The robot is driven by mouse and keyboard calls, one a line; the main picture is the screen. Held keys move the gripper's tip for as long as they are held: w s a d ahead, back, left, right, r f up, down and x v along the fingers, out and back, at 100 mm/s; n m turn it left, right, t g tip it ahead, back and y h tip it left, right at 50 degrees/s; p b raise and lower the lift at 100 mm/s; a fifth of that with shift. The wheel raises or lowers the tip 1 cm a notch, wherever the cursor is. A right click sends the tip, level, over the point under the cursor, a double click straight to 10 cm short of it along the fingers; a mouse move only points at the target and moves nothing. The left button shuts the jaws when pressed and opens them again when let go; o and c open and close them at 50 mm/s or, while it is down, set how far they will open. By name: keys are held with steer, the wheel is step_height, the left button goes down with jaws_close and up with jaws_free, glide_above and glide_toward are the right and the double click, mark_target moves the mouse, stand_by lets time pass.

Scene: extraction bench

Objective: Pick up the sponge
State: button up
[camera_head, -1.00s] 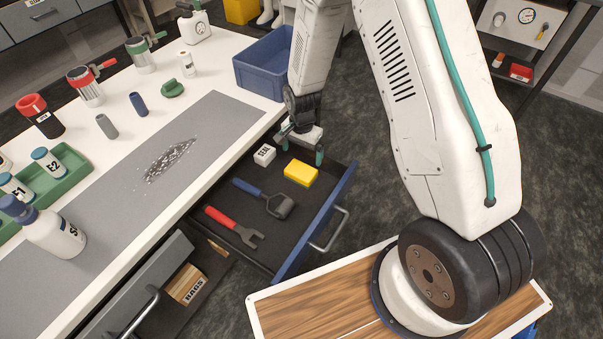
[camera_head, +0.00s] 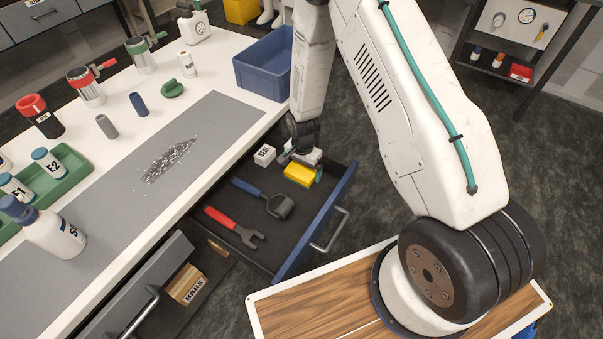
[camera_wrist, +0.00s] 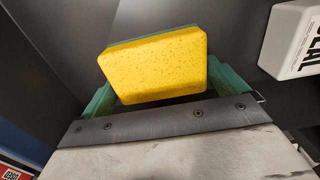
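The yellow sponge (camera_head: 298,175) lies in the open drawer, near its far end, and its top is partly covered by my gripper in the head view. My gripper (camera_head: 302,167) is low in the drawer, over the sponge. In the wrist view the sponge (camera_wrist: 155,68) sits between the two green fingers of my gripper (camera_wrist: 166,84), which are spread wide, one at each side. A green layer shows along the sponge's far edge. Whether the fingers touch its sides is hard to tell.
A white block marked SEAL (camera_head: 264,155) lies left of the sponge. The blue drawer front (camera_head: 322,222) and the bench edge flank this space.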

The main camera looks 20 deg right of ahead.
mark_target(303, 167)
steer(key=c, duration=0.5)
steer(key=shift+r, duration=0.1)
step_height(303, 167, up, 10)
steer(key=shift+f, duration=0.1)
steer(key=shift+o, duration=0.3)
